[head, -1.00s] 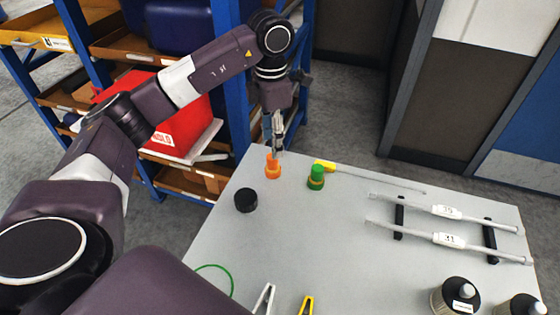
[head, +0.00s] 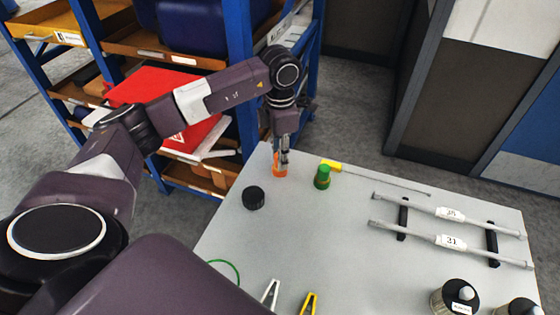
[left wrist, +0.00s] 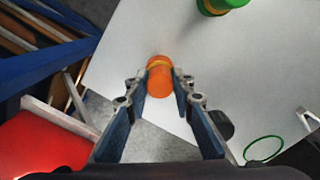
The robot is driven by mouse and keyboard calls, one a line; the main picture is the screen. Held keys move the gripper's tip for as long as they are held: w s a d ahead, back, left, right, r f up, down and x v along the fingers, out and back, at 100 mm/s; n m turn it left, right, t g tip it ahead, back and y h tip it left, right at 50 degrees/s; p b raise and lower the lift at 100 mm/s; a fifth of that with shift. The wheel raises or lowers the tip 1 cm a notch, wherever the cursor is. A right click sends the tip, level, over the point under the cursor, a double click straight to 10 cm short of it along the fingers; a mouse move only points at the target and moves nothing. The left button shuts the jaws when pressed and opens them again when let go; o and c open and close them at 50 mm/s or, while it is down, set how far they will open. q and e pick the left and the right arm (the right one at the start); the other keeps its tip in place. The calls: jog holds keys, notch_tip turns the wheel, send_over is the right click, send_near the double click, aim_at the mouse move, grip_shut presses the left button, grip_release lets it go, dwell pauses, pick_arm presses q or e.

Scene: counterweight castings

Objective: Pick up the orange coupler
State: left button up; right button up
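The orange coupler (head: 279,171) stands upright near the far left corner of the grey table (head: 330,230). My left gripper (head: 283,159) is pointing down at it, with its fingertips at the coupler's upper part. In the left wrist view, the coupler (left wrist: 160,82) sits between the two blue-grey fingers of my left gripper (left wrist: 162,76). The fingers are apart, one on each side, very close to it; a firm grip does not show. My right gripper is in neither view.
A green coupler (head: 322,177) stands just right of the orange one, with a yellow-handled rod (head: 375,176) behind it. A black cap (head: 253,197) lies in front. Two labelled bars (head: 450,241) rest on black supports at right. A blue shelf rack (head: 240,75) stands behind left.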

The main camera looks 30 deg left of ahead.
pick_arm(q)
grip_shut()
jog(key=shift+r, duration=0.45)
notch_tip(320, 180, up, 19)
dwell(0.4)
